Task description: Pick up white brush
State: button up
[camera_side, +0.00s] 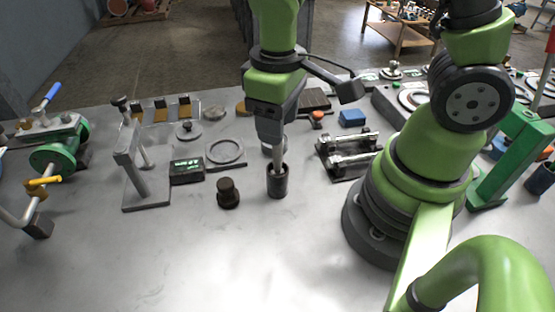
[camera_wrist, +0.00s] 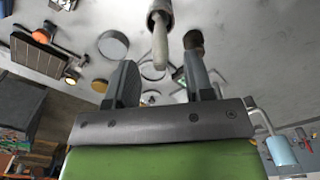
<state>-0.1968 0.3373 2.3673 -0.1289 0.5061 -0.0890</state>
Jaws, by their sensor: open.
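A pale, whitish handle, which looks like the white brush (camera_wrist: 160,42), stands in a dark cup (camera_side: 278,183). In the side view the pale handle (camera_side: 280,157) rises out of the cup just below my gripper (camera_side: 277,136). In the wrist view my gripper (camera_wrist: 161,62) is open, with one finger on each side of the handle's line. The handle's end appears level with the fingertips there, but I cannot tell the depth between them. Nothing is held. The brush's lower part is hidden inside the cup.
A dark knob-like piece (camera_side: 228,194) stands left of the cup. A flat ring plate (camera_side: 225,152) and a black box (camera_side: 186,171) lie further left. A metal clamp fixture (camera_side: 352,150) is on the right. The table's front is clear.

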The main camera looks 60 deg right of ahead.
aim_at(278, 162)
jog(key=shift+f, duration=1.45)
jog(key=shift+c, duration=0.2)
grip_shut()
jog(key=shift+r, duration=0.15)
